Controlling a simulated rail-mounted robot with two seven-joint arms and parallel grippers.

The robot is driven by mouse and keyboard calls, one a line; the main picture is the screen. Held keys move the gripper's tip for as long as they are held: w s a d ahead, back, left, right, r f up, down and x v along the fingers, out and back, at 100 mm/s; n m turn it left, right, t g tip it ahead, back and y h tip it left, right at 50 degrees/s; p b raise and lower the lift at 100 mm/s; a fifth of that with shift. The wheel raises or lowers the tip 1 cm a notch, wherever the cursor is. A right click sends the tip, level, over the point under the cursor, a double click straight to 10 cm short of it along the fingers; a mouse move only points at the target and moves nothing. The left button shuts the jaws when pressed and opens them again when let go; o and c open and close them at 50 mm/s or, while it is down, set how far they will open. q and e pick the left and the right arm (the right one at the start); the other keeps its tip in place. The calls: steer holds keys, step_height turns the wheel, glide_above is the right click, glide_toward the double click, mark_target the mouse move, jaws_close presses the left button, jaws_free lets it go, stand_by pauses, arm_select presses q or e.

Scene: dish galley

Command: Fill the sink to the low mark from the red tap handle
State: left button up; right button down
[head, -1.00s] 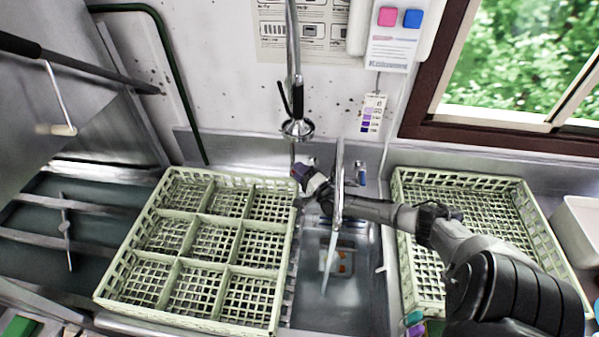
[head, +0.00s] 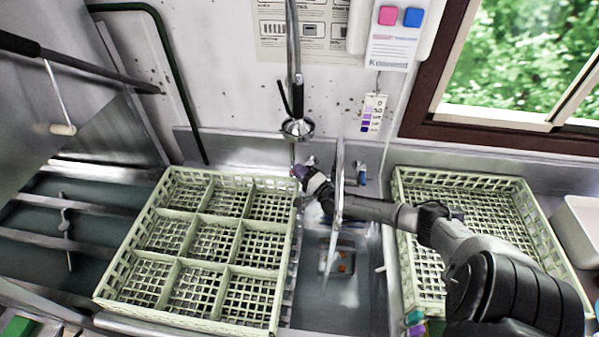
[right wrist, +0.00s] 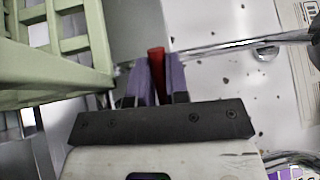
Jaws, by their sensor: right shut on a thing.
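My right gripper (head: 301,172) reaches across the sink (head: 345,312) to the back, left of the spout. In the right wrist view its purple fingers (right wrist: 157,82) are shut on the red tap handle (right wrist: 157,60), which stands between them. The metal tap spout (head: 340,185) points toward the front, and a thin pale stream of water (head: 329,260) falls from it into the sink. The blue tap handle (head: 361,172) is right of the spout. Some orange bits show around the sink's drain. The water's level and the low mark are hard to make out. My left gripper is out of view.
A divided green rack (head: 172,212) stands left of the sink, close to my right gripper. Another green rack (head: 465,176) is on the right, under my right arm. A spray head (head: 297,128) hangs above the sink.

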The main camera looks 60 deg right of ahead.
steer(key=shift+b, duration=0.3)
steer(key=c, duration=1.2)
jaws_free()
steer(key=shift+o, duration=0.4)
steer(key=shift+s, duration=0.1)
steer(key=v, duration=1.3)
steer(key=shift+s, duration=0.35)
